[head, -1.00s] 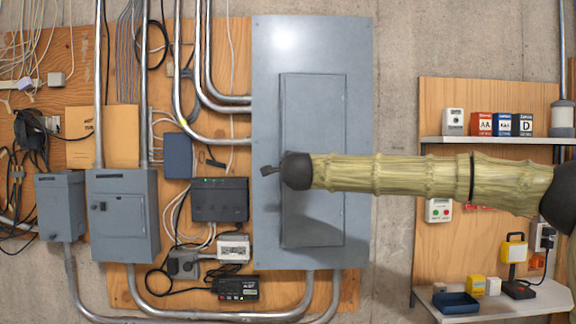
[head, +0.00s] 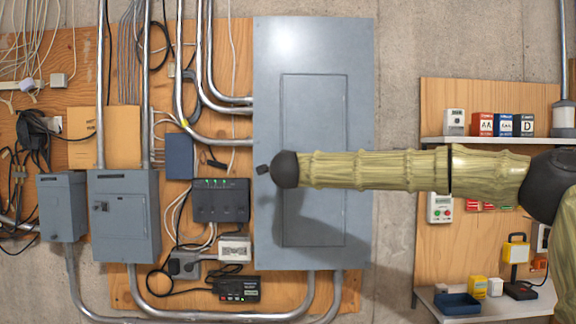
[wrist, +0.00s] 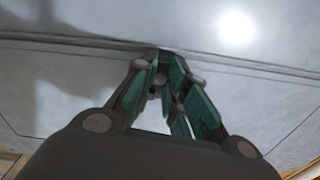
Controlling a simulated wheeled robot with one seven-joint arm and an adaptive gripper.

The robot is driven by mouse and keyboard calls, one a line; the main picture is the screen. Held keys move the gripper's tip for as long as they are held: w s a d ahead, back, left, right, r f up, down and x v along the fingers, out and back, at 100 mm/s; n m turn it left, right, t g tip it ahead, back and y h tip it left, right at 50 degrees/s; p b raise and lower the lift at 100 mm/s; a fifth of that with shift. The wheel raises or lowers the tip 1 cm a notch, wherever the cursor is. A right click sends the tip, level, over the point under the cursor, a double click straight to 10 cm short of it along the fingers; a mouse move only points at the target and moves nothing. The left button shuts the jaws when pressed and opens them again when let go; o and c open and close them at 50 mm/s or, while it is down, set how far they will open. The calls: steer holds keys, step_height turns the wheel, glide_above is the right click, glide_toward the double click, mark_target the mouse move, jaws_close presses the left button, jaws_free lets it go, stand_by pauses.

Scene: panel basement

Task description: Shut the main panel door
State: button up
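The main panel (head: 362,120) is a tall grey metal box on the wall in the head view. Its narrow door (head: 315,115) looks flush with the panel front, with only a thin outline around it. My arm crosses the middle of the door and hides part of it. My gripper (head: 263,169) is at the door's left edge, over the panel's left border; contact cannot be told. In the wrist view, my gripper (wrist: 163,65) has its fingers drawn together at the tips with nothing seen between them, near a seam in the grey metal (wrist: 60,75).
Smaller grey boxes (head: 125,215), a black device (head: 221,200) and metal conduits (head: 180,70) are left of the panel. At right, a shelf (head: 480,141) holds battery boxes, and a lower shelf (head: 500,304) holds a blue tray (head: 457,303) and a lamp (head: 516,250).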

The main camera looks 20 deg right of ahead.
steer(key=shift+o, duration=1.3)
steer(key=shift+w, duration=0.1)
steer(key=v, duration=1.2)
steer(key=shift+d, duration=0.1)
